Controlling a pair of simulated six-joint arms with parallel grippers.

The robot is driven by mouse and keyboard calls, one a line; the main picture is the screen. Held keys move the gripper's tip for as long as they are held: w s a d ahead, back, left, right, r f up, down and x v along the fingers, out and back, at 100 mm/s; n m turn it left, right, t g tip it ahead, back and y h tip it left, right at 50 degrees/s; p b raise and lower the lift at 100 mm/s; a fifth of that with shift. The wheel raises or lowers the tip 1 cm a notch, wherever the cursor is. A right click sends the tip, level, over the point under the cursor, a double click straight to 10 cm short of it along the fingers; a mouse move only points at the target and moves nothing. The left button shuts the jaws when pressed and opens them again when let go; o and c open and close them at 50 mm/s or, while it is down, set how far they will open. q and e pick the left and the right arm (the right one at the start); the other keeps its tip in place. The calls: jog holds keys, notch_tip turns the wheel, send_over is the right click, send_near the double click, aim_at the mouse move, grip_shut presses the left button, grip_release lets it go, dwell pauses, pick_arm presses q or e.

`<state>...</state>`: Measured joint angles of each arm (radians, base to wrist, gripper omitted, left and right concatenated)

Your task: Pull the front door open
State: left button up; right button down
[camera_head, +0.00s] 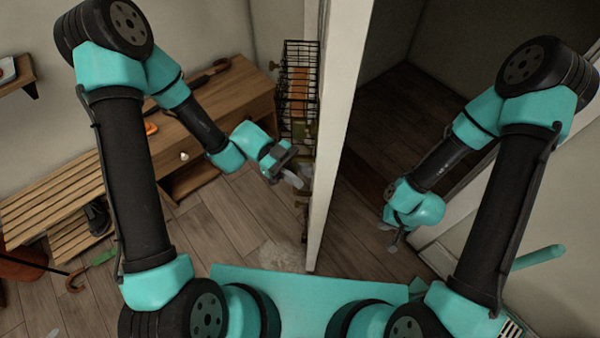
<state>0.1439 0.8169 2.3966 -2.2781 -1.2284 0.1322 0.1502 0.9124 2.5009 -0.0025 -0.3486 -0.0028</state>
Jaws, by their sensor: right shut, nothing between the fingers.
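The pale front door (345,100) stands nearly edge-on in the middle of the head view, its lower end reaching down to the floor. To its right is an opening onto a dark wooden floor. Small metal fittings (304,204) show at the door's left side; I cannot tell which is the handle. My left gripper (294,180) is beside the door's left face, close to these fittings. Whether it touches them or is closed on one is unclear. My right gripper (394,243) is shut and empty, low in the opening right of the door.
A wooden bench (60,205) and cabinet (240,100) line the left wall. A black wire rack (300,75) is just left of the door. An orange item and an umbrella-like thing lie at lower left. Bare floor (215,225) lies between bench and door.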

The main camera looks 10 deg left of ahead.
pick_arm(q)
jog(key=v, duration=1.7)
jog(key=shift+a, duration=0.2)
jog(key=shift+w, duration=0.1)
